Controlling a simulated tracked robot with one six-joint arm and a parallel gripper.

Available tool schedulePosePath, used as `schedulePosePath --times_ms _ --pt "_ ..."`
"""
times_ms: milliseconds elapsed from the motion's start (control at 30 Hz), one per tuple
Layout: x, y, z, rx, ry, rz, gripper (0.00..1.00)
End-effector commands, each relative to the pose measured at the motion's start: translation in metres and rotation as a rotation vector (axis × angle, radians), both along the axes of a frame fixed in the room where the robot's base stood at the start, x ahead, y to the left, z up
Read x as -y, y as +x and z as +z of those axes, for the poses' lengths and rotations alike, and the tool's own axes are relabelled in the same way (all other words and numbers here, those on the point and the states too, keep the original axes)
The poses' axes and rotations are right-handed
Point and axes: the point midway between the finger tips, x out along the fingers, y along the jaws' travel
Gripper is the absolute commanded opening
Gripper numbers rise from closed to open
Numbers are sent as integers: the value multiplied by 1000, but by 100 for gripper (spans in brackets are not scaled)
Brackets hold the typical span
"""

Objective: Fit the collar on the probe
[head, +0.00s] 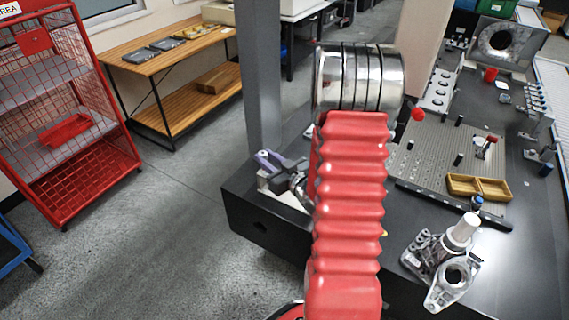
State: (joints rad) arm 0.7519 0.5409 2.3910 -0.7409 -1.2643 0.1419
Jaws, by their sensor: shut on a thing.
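My gripper (272,163), with grey-purple jaws, shows left of my red ribbed arm, over the near left corner of the black table (252,222). It appears shut on a small pale piece (264,180), which is mostly covered by the jaws. I cannot tell whether this piece is the collar. My arm hides part of the wrist and the table behind it. I cannot make out the probe for certain.
A grey casting (448,272) with a white cylinder (464,229) stands at the near right. A perforated plate (425,165), a yellow divided tray (478,187) and a dark bar (440,200) lie beyond. A grey post (258,80) rises behind my gripper. Open floor lies left.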

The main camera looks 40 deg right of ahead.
Motion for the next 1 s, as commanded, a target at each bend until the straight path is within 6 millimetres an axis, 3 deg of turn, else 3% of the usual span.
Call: schedulePosePath --times_ms 200,500,1000 --pt "-46 33 14 1 1 11 0" --pt "-112 65 31 2 0 20 0" --pt "-229 87 55 0 1 41 0"
